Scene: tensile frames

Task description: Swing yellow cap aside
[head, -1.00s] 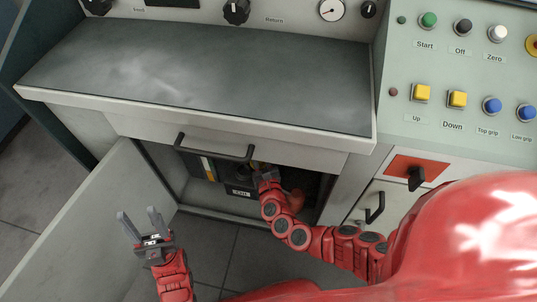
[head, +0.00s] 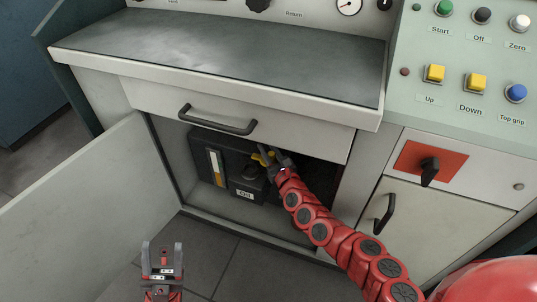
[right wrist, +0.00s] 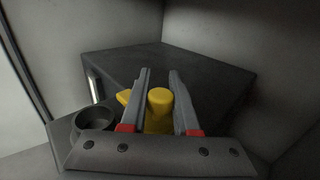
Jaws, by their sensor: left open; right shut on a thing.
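The yellow cap (head: 263,157) sits at the top of a black oil tank (head: 212,152) inside the open cabinet. It also shows in the right wrist view (right wrist: 159,101). My right gripper (head: 268,160) is shut on the cap, with a finger on each side of it in the right wrist view (right wrist: 160,90). The round filler neck (right wrist: 94,120) lies left of the cap there, and its dark opening is uncovered. My left gripper (head: 162,247) is open and empty in front of the cabinet, low in the head view.
The cabinet door (head: 95,210) stands open at the left. A drawer with a black handle (head: 218,120) overhangs the opening. The cabinet's inner walls (right wrist: 245,45) are close around the tank. A button panel (head: 460,60) is at the right. The floor in front is clear.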

